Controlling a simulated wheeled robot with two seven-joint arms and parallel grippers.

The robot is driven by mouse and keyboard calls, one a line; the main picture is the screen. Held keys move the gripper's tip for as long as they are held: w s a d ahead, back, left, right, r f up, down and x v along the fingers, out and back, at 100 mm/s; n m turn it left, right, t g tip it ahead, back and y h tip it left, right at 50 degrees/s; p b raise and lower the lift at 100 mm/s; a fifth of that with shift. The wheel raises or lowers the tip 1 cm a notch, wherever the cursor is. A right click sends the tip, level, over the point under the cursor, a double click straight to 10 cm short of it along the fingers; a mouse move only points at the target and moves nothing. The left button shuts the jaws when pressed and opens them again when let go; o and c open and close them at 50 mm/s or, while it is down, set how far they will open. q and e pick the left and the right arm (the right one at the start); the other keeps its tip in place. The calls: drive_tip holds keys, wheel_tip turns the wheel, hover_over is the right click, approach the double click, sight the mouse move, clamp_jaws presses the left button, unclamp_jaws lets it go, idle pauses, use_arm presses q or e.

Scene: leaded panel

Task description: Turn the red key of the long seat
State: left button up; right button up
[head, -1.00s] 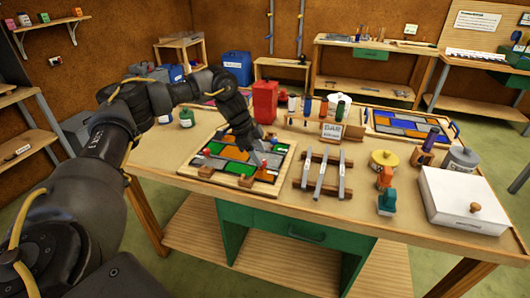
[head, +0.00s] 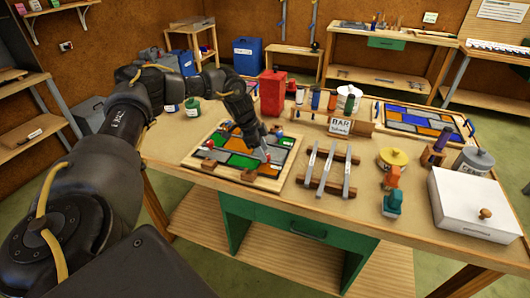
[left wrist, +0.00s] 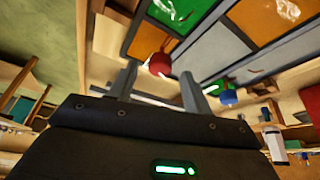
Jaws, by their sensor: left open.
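The leaded panel (head: 197,163) lies flat on the left part of the table, with green, orange, grey and blue panes in a wooden frame. My left gripper (head: 265,157) points down over its right half. In the left wrist view the gripper (left wrist: 158,76) is open, its two fingers apart. The red key (left wrist: 160,64) shows between the fingertips; whether a finger touches it I cannot tell. A blue key (left wrist: 228,97) is to the right of the right finger. In the head view the gripper hides the keys beneath it. My right gripper is out of view.
A rack with metal bars (head: 328,170) stands just right of the panel. A red can (head: 272,92) and several small bottles stand behind. A second panel (head: 420,121) lies at the back right; a white box (head: 470,205) is at the right.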

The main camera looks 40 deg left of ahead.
use_arm(q)
drive_tip(key=shift+x, duration=0.75)
drive_tip(key=shift+w+f, duration=0.1)
drive_tip(key=shift+f, duration=0.15)
